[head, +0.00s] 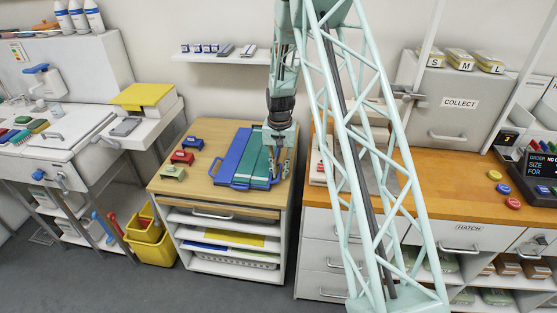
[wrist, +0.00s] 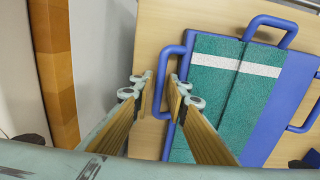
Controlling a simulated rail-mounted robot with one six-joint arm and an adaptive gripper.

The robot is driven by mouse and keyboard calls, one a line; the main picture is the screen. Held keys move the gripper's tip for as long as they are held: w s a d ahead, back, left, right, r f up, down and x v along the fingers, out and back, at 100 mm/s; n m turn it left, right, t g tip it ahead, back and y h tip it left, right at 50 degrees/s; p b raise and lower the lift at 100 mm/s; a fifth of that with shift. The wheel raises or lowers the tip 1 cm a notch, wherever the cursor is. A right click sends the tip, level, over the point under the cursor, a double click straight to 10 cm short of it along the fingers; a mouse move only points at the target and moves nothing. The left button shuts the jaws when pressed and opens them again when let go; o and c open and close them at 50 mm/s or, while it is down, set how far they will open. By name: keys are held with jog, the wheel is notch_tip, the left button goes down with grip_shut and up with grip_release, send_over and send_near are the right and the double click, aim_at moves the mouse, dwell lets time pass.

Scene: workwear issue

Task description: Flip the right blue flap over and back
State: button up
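A folding board (head: 232,158) lies on the wooden tabletop, with a blue panel on its left and two green panels (head: 262,158) on its right. In the wrist view the green panels (wrist: 225,90) carry a white stripe and meet at a seam, with the blue panel (wrist: 275,108) beyond. A blue loop handle (wrist: 187,40) projects from the outer green panel's edge. I cannot tell which panel is the right flap's blue face. My gripper (head: 279,172) is over the board's right edge, pointing down. Its parted fingers (wrist: 159,92) straddle the handle's outer bar in the picture; contact is unclear.
Blue (head: 193,142), red (head: 182,157) and green (head: 172,173) small objects stand left of the board. A wooden-topped bench (head: 450,190) with a COLLECT box (head: 455,95) is to the right. A wall shelf (head: 222,55) hangs behind. The table's front-left corner is clear.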

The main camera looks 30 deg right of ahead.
jog(key=shift+s+f, duration=0.1)
jog(key=shift+f, duration=0.45)
jog(key=c, duration=0.5)
jog(key=shift+o, duration=0.2)
jog(key=shift+r, duration=0.35)
jog(key=shift+o, duration=0.6)
jog(key=shift+w+r+p, duration=0.25)
jog(key=shift+r+p, duration=0.3)
jog(key=shift+r, duration=0.85)
jog(key=shift+w+r, duration=0.1)
jog(key=shift+r, duration=0.05)
jog(key=shift+o, duration=0.5)
jog(key=shift+w+a+r+p, duration=0.1)
jog(key=shift+a+r+p, duration=0.15)
jog(key=shift+r, duration=0.2)
jog(key=shift+w+a+r+p, duration=0.1)
jog(key=shift+r+p, duration=0.1)
jog(key=shift+r, duration=0.25)
jog(key=shift+o, duration=0.3)
jog(key=shift+r, duration=0.1)
